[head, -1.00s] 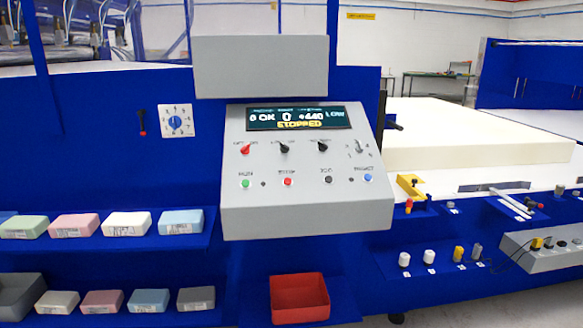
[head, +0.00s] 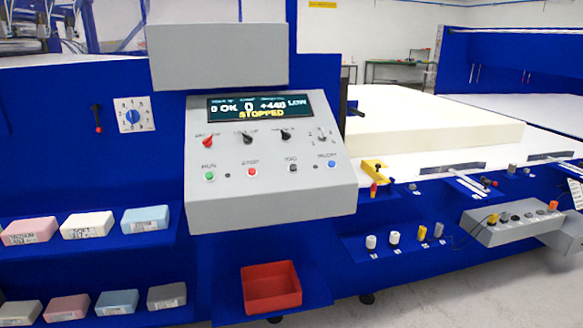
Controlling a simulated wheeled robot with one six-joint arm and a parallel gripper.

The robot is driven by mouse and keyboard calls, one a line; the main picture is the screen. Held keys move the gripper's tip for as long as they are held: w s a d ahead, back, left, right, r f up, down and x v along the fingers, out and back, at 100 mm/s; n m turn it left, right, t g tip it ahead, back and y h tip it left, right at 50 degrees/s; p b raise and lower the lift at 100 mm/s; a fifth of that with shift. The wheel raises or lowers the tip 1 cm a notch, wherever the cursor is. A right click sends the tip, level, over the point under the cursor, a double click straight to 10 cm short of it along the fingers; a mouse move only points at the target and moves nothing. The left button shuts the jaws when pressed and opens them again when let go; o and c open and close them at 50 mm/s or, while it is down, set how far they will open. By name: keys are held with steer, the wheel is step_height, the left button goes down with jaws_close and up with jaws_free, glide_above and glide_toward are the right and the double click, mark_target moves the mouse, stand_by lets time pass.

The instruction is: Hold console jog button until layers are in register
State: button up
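The grey console (head: 268,200) stands in the middle of the head view with a sloped face. Its display (head: 259,107) shows yellow "STOPPED" under a line with "OK", "0", "+440" and "LOW". The dark jog button (head: 293,168) sits in the lower row, between the red stop button (head: 252,172) and the blue button (head: 331,164). The green run button (head: 209,175) is at the left of that row. White foam layers (head: 440,125) lie on the machine bed behind and right of the console. Nothing touches the console. My gripper is not in view.
A red bin (head: 272,300) sits on a ledge below the console. Shelves at left hold several coloured foam blocks (head: 88,225). A dial (head: 134,115) is on the blue panel. A grey control box (head: 514,228) stands out at right. Grey floor (head: 440,300) is clear at lower right.

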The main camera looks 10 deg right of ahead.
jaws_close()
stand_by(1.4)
